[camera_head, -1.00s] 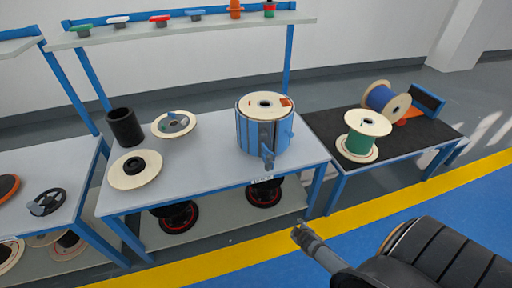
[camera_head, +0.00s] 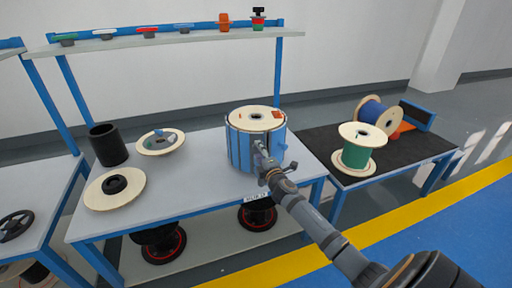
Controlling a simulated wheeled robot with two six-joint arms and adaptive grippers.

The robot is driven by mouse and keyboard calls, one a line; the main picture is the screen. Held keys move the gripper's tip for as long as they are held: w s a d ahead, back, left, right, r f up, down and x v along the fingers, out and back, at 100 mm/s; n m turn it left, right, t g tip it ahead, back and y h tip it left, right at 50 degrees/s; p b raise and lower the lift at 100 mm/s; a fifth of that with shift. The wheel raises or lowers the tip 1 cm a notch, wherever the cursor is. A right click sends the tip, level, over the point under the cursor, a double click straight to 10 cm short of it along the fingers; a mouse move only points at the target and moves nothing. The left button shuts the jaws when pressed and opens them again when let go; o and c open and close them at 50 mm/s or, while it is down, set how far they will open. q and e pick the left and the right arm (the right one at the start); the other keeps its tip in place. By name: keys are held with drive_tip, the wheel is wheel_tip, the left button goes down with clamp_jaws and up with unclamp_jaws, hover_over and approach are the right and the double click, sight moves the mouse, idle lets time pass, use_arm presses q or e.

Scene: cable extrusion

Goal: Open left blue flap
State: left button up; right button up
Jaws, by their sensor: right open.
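A drum with blue flaps around its side and a pale wooden top disc (camera_head: 256,120) stands upright on the middle grey table. The left blue flap (camera_head: 237,149) shows on the drum's front left side and appears closed against it. My right gripper (camera_head: 259,148) is in front of the drum, with its fingers near the front seam between the flaps. It is open. I cannot tell whether it touches a flap, as the gripper and wrist hide part of the front. My left gripper is not in view.
On the same table (camera_head: 190,193) are a black cylinder (camera_head: 108,145), a wooden disc with a black hub (camera_head: 114,189) and another disc (camera_head: 159,142). A dark-topped table (camera_head: 318,137) to the right holds a green spool (camera_head: 358,147) and a blue spool (camera_head: 372,113). A shelf (camera_head: 160,39) runs above the back.

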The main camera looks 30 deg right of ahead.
sight(256, 147)
drive_tip(key=shift+x, duration=1.75)
clamp_jaws()
